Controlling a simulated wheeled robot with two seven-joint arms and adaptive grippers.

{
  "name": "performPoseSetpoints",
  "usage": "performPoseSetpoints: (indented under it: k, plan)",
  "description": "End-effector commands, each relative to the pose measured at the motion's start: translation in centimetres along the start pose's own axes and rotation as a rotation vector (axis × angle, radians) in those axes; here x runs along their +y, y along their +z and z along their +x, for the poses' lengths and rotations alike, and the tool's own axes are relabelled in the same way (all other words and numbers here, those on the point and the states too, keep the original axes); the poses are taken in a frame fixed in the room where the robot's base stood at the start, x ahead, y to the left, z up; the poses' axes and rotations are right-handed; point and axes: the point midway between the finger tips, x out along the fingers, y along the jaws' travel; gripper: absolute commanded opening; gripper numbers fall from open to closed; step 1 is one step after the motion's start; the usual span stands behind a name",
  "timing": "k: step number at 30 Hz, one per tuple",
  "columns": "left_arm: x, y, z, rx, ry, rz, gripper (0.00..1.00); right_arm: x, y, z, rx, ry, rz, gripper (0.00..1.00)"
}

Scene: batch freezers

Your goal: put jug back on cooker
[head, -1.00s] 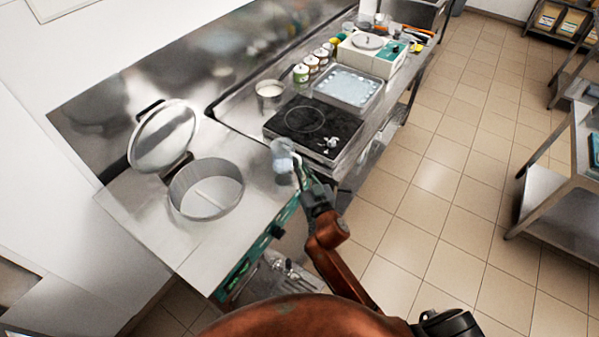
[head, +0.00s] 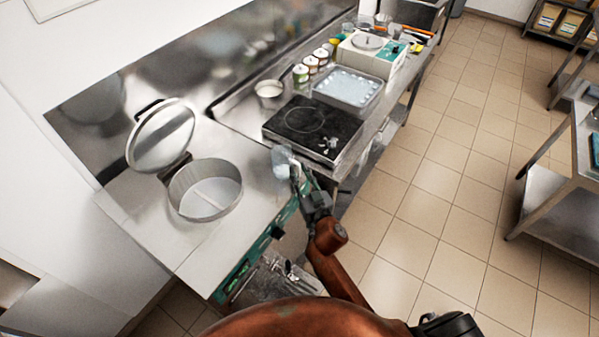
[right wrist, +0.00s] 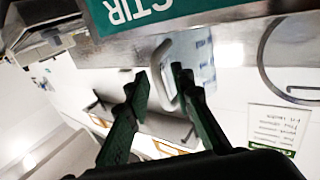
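The jug (head: 282,160) is small, clear and pale, with a white handle. My right gripper (head: 299,186) is shut on the handle and holds the jug tilted near the front right edge of the steel counter. In the right wrist view the handle (right wrist: 160,72) passes between the two dark green fingers of the gripper (right wrist: 160,80), with the clear jug body (right wrist: 202,65) beyond it. The cooker (head: 300,118), a black glass hob with a ring mark, lies beyond the jug, up and to the right. My left gripper is not in view.
A round steel vat (head: 205,205) with its lid (head: 162,138) raised is on the left. A steel pot (head: 268,90) stands behind the cooker, and a shallow tray (head: 348,88) beyond it. Several tins (head: 301,74) line the back. Open tiled floor lies right.

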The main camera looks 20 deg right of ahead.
Motion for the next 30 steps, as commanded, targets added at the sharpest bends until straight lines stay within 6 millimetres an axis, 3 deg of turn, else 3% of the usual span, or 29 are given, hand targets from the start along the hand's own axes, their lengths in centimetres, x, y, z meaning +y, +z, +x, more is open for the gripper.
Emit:
performPoseSetpoints:
  k: [11, 24, 30]
  plan:
    - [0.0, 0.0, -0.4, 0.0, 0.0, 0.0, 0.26, 0.0, -0.5, -0.1, 0.0, 0.0, 0.0, 0.24]
    - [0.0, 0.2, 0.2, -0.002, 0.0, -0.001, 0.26, 0.0, -0.2, -8.7, -0.001, 0.002, 0.003, 0.24]
    - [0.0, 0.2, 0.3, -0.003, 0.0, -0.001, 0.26, 0.0, -0.3, -11.3, 0.0, 0.001, 0.002, 0.24]
